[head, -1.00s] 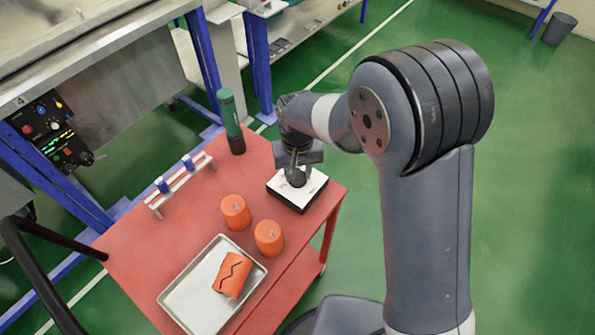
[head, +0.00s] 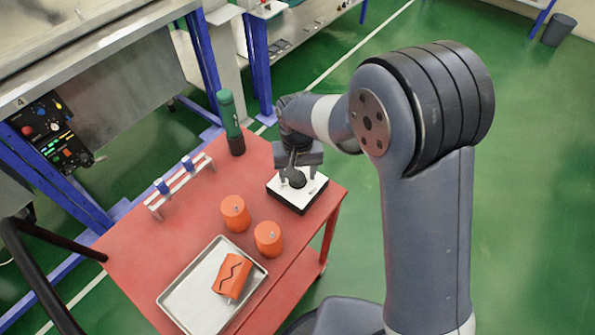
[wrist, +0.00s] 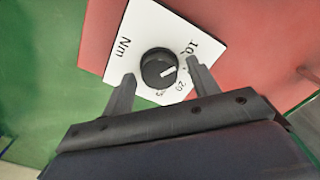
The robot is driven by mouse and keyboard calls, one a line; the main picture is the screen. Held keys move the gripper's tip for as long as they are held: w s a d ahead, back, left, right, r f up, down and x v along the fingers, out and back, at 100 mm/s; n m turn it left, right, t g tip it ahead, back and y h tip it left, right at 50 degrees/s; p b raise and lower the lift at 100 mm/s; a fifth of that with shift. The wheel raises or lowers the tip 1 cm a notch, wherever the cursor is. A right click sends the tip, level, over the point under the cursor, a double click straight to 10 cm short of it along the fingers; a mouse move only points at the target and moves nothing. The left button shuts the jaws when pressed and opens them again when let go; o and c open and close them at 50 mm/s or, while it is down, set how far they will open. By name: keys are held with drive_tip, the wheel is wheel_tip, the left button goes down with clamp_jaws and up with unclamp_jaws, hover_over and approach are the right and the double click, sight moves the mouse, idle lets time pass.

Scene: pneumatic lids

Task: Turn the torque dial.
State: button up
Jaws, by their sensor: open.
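The torque dial (wrist: 159,70) is a round black knob with a white pointer line. It sits on a white plate (wrist: 150,28) marked "Nm", "10" and "20", and the pointer lies between the two numbers. In the head view the dial (head: 294,178) is on top of a white-topped black box (head: 314,192) at the right side of the red cart. My gripper (wrist: 160,78) is open, its fingers on the left and right near sides of the dial in the wrist view. Whether the fingertips are level with the knob or above it, I cannot tell.
On the red cart top (head: 190,230) stand two orange cylinders (head: 235,213), a metal tray (head: 195,290) with an orange piece (head: 232,275), a green-and-black bottle-like tool (head: 231,122), and a rack (head: 180,186) with blue pieces. A workbench with a control panel (head: 48,130) is at the left.

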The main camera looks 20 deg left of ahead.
wheel_tip(320, 180, up, 11)
idle(0.5)
drive_tip(key=shift+f, duration=0.2)
wheel_tip(320, 180, down, 11)
drive_tip(key=shift+r, duration=0.1)
idle(0.4)
drive_tip(key=shift+n, duration=0.3)
